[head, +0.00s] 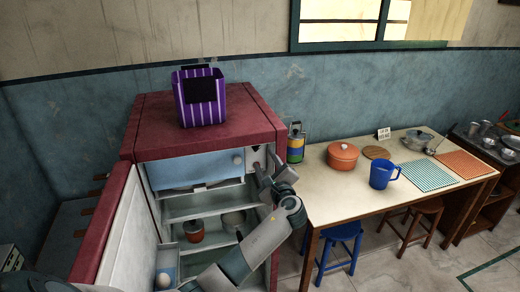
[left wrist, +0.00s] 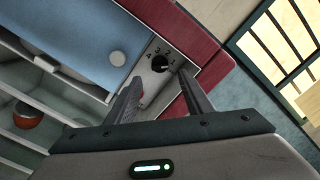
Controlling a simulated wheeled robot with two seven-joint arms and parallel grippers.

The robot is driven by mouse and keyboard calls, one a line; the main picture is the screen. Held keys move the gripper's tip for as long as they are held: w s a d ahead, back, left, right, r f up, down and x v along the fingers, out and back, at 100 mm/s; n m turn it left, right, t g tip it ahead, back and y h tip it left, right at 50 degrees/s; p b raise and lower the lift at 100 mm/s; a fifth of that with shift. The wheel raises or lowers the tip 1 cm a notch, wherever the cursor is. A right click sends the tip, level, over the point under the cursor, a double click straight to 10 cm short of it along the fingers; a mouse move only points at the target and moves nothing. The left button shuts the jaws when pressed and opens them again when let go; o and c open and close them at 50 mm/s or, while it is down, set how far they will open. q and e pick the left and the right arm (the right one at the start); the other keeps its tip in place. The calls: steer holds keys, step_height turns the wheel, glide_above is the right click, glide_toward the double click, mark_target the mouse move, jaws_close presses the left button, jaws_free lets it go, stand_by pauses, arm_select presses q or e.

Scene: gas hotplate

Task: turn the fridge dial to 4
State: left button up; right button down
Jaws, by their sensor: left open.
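The fridge (head: 205,115) is dark red with its door (head: 105,230) open to the left. The dial (left wrist: 160,63) is a small dark round knob on a pale panel at the upper right of the fridge's inside. Small numerals, a 4 and a 3 among them, stand around it in the left wrist view; its setting is too small to read. My left gripper (head: 263,176) is open in front of that panel. In the left wrist view its fingers (left wrist: 160,90) are spread on either side of the dial's line, empty, with the dial beyond them. My right gripper is not in view.
A blue freezer flap (head: 195,170) with a round knob is left of the panel. A red pot (head: 194,231) sits on a shelf inside. A purple striped bag (head: 200,112) stands on top. The table (head: 335,190) with a blue mug (head: 381,175) is to the right.

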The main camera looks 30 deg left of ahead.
mark_target(258, 149)
arm_select(q)
steer(key=p+x, duration=0.1)
steer(key=x, duration=0.5)
steer(key=shift+w+a+p, duration=0.2)
steer(key=shift+p, duration=0.1)
steer(key=c, duration=1)
